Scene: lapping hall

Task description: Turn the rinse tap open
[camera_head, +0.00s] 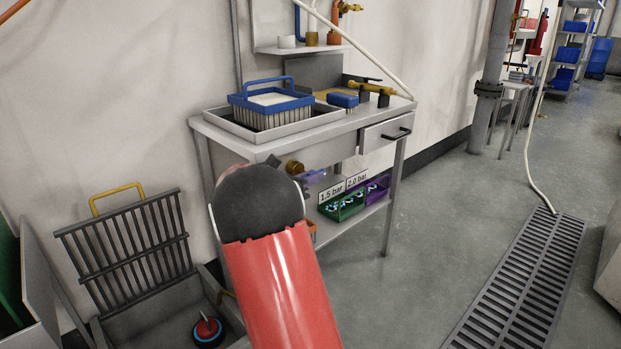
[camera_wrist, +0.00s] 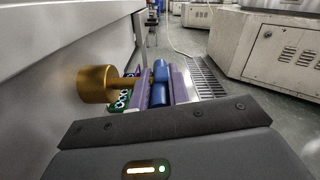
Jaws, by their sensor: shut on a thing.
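The rinse tap has a round brass body (camera_wrist: 97,84) with a stem reaching to a blue handle (camera_wrist: 161,84) in the wrist view. In the head view its brass end (camera_head: 294,167) shows under the front of the workbench, just beyond my arm. My gripper (camera_wrist: 162,90) is shut on the blue handle, with a pale purple finger on either side of it. In the head view my red and dark arm hides most of the gripper and part of the tap.
The workbench (camera_head: 225,139) carries a tray with a blue-rimmed basket (camera_head: 271,118). Green (camera_head: 343,207) and purple (camera_head: 377,190) bins sit on its lower shelf. A grated open bin (camera_head: 127,243) stands left. A floor grate (camera_head: 520,285) and clear floor lie right.

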